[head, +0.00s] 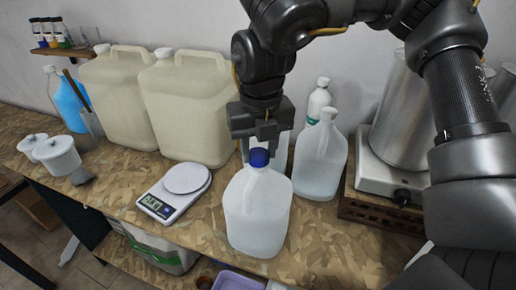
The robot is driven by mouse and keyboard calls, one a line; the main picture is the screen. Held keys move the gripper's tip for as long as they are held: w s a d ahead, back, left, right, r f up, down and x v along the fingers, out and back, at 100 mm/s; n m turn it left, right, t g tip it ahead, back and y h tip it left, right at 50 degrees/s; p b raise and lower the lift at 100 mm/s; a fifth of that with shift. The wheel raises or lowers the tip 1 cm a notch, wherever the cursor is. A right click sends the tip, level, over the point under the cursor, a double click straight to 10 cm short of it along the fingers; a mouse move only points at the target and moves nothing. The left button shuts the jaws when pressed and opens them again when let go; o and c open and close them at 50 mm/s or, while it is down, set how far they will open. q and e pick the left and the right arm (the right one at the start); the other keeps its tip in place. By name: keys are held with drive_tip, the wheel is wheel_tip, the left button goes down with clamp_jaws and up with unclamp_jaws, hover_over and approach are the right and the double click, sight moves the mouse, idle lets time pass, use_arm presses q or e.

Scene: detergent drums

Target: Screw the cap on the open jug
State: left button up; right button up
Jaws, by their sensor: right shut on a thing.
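A translucent white jug (257,215) stands upright near the front of the bench. A blue cap (259,158) sits at the top of its neck. My right gripper (258,146) points straight down over the jug and is shut on the blue cap. Whether the cap is threaded on or only resting on the neck cannot be told. A second translucent jug (320,160) stands just behind to the right, with a pale top. My left gripper is not in view.
Two large cream canisters (188,110) stand at the back left. A digital scale (174,190) is left of the jug. A metal pot (400,115) on a hot plate (385,180) stands to the right. A white bottle (318,103) is behind the second jug. The bench front right of the jug is clear.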

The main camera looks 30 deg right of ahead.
drive_tip(key=shift+f, duration=0.1)
drive_tip(key=m, duration=0.5)
drive_tip(key=shift+m+h+b, duration=0.3)
drive_tip(key=o, duration=0.7)
drive_tip(key=shift+r, duration=0.2)
drive_tip(key=shift+p, duration=0.35)
